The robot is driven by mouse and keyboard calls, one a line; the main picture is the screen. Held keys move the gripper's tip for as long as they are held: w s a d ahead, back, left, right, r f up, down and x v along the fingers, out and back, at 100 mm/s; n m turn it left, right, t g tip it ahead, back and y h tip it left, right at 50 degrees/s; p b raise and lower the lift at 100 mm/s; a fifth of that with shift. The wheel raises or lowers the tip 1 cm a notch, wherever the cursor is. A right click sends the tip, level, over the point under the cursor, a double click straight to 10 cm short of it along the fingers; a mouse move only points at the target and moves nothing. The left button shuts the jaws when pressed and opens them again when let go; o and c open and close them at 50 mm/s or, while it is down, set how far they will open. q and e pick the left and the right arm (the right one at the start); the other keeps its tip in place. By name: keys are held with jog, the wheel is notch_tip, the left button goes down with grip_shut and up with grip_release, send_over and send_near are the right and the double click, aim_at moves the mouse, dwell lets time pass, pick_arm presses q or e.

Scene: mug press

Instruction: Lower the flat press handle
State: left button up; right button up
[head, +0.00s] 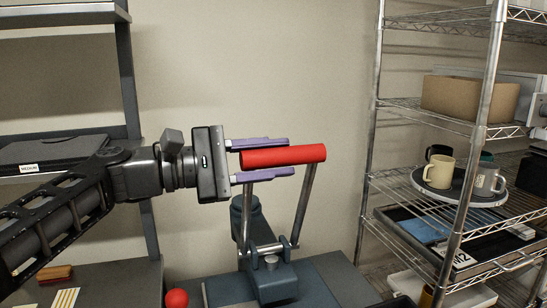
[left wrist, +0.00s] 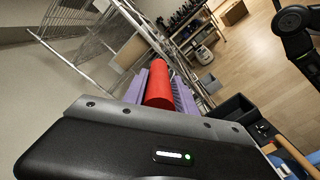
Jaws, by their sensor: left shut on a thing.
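The press handle is a red cylindrical bar (head: 285,156) carried on grey metal arms above the blue-grey press body (head: 272,280). In the head view the bar lies nearly level and stands high above the press. My left gripper (head: 262,158) comes in from the left with its purple fingers on either side of the bar's left part, shut on it. The left wrist view shows the red bar (left wrist: 159,85) between the same two fingers. My right gripper is not in view.
A wire shelf rack (head: 477,150) on the right holds a cardboard box (head: 468,97), a cream mug (head: 439,172) on a round tray, and other items. A red ball (head: 177,298) sits left of the press. Dark shelving (head: 128,70) stands at the left.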

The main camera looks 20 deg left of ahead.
pick_arm(q)
jog(key=shift+r, duration=0.1)
grip_shut()
jog(key=shift+a+r, duration=0.1)
dwell(0.6)
